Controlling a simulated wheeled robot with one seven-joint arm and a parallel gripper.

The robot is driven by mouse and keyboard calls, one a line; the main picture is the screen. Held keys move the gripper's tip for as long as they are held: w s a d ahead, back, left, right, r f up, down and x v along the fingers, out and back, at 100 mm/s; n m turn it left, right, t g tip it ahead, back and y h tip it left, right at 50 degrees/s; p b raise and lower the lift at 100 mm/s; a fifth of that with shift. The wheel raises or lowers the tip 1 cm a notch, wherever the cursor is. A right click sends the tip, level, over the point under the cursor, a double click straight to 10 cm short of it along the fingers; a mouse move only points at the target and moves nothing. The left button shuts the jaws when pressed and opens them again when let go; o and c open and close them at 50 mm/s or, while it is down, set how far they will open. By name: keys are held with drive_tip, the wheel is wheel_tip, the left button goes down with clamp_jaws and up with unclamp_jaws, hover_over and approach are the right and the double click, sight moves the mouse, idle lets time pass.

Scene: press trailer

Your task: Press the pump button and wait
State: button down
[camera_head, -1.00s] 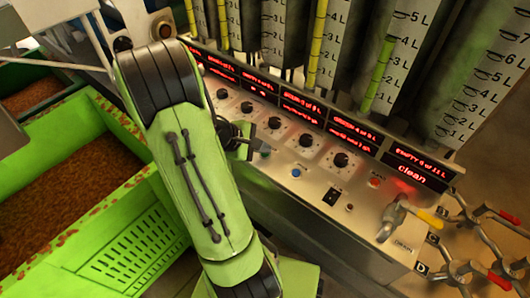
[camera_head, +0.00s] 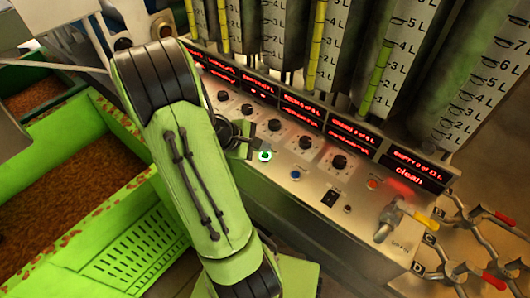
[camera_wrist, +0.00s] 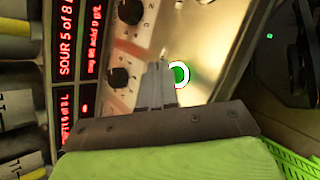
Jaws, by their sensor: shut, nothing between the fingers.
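A round button with a lit green centre and a white ring (camera_head: 265,156) is on the metal control panel (camera_head: 315,215), below the row of black knobs. It also shows in the wrist view (camera_wrist: 180,75). My gripper (camera_head: 250,140) is beside it in the head view, partly hidden by my green arm. In the wrist view my gripper's fingertips (camera_wrist: 160,70) are together and empty, just left of the button. I cannot tell whether they touch it.
Red-lit displays (camera_head: 352,134) and tall graduated tanks (camera_head: 395,60) stand behind the knobs (camera_head: 305,143). A green bin (camera_head: 80,200) is at the left.

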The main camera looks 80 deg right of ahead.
wheel_tip(320, 180, up, 5)
drive_tip(key=p, duration=0.5)
drive_tip(key=shift+r, duration=0.1)
idle(0.3)
wheel_tip(320, 180, up, 10)
drive_tip(key=p, duration=1)
hover_over(262, 157)
